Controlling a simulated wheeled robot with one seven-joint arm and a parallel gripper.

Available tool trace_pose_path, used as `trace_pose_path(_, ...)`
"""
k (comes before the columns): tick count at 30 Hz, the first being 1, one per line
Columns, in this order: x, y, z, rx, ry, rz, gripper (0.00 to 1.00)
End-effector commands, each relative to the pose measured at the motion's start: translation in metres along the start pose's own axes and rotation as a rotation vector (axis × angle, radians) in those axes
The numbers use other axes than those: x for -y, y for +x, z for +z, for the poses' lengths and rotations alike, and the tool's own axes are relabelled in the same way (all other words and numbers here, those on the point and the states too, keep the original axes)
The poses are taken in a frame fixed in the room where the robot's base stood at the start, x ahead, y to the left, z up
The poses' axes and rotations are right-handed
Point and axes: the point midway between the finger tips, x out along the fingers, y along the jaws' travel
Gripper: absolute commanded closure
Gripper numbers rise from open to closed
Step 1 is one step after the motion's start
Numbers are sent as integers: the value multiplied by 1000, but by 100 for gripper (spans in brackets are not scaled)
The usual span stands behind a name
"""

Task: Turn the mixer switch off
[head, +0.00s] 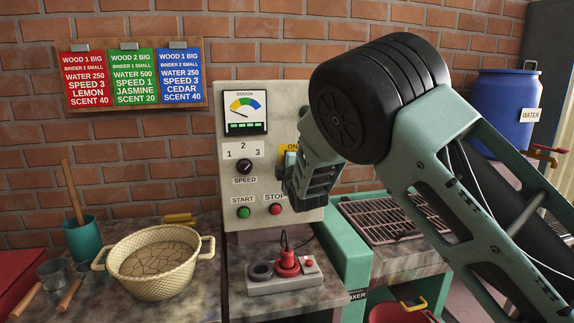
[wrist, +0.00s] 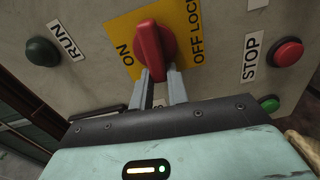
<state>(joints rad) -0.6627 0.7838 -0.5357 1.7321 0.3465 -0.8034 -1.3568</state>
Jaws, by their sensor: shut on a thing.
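The mixer switch (wrist: 152,42) is a red rotary knob on a yellow plate (wrist: 187,72) marked ON at the left and OFF LOCK at the right in the wrist view. The knob's ridge stands nearly upright in that view, between the two labels; I cannot tell which setting it is at. My gripper (wrist: 160,84) has its two grey fingers shut on the near end of the knob. In the head view, my arm covers the knob and most of the yellow plate (head: 287,150), with only part of the ON label showing.
The panel carries a dark RUN button (wrist: 42,51), a red STOP button (wrist: 287,51), a speed dial (head: 243,167) and a dough gauge (head: 245,112). Below are a red-knobbed device (head: 287,264) and a basket (head: 158,263). A blue water barrel (head: 505,108) stands at the right.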

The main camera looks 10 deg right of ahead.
Motion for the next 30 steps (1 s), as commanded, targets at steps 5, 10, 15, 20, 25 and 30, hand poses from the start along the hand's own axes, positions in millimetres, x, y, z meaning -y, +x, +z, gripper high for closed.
trace_pose_path(5, 3, 0, -1, -2, -63, -1, 100)
trace_pose_path(10, 3, 0, -1, -2, -89, -1, 100)
trace_pose_path(15, 3, 0, -1, -1, -96, -1, 100)
trace_pose_path(20, 3, 0, -1, -1, -96, -1, 100)
trace_pose_path(25, 4, 0, -1, -1, -96, -1, 64)
trace_pose_path(30, 3, 0, 0, -1, -95, -1, 62)
